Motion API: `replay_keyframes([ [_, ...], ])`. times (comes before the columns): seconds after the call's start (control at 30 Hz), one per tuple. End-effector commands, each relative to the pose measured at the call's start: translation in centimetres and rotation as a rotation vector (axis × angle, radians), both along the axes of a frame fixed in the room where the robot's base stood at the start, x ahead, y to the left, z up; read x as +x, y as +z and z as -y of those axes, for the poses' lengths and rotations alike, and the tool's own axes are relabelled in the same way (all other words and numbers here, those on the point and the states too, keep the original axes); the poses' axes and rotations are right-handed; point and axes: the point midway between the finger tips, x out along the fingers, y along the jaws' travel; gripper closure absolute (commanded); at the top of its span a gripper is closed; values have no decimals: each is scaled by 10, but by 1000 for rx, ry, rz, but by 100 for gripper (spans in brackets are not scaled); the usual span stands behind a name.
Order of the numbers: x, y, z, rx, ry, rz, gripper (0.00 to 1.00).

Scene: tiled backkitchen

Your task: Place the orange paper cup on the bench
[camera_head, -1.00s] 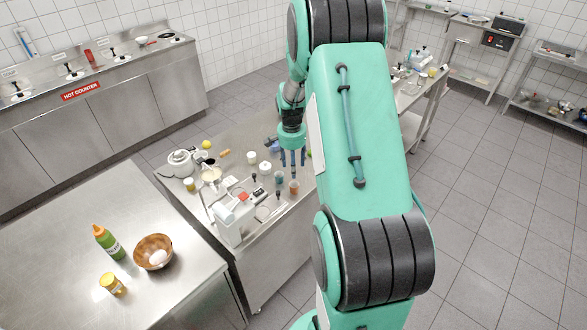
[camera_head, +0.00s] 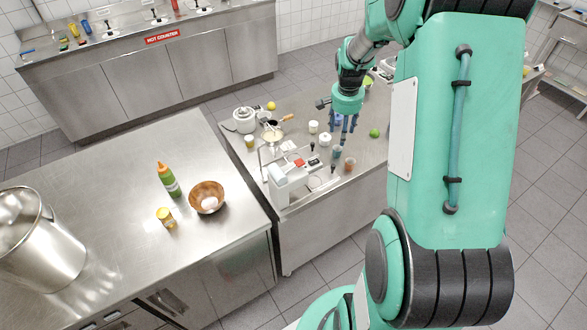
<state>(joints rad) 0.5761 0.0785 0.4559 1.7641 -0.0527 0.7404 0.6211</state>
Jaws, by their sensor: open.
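A small orange-brown cup (camera_head: 350,164), which looks like the orange paper cup, stands upright near the front right of the cluttered steel table (camera_head: 325,195). My gripper (camera_head: 343,138) points down over that table, behind the cup in the picture. Its fingers are apart and nothing shows between them. The gap between fingertips and tabletop is too small to judge. I cannot tell which of the steel surfaces is the bench.
A teal cup (camera_head: 337,152), a white device (camera_head: 285,184), a kettle (camera_head: 244,120) and a green ball (camera_head: 375,132) crowd the table. The left counter (camera_head: 110,190) holds a bottle (camera_head: 168,179), a bowl (camera_head: 206,198), a yellow jar (camera_head: 166,217) and a large pot (camera_head: 38,243), with clear steel between.

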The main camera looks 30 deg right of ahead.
Motion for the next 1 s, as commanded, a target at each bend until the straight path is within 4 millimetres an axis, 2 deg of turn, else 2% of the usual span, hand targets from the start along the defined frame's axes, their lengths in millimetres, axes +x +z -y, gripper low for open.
replay_keyframes([
  [0.03, 1, 19, -16, -10, 40, 14, 49],
  [0.2, -5, 75, -73, -39, 185, 51, 49],
  [0.37, -20, 121, -126, -67, 323, 88, 49],
  [0.5, -41, 154, -170, -91, 443, 119, 49],
  [0.7, -79, 193, -228, -127, 613, 166, 49],
  [1.0, -149, 227, -301, -181, 866, 241, 49],
])
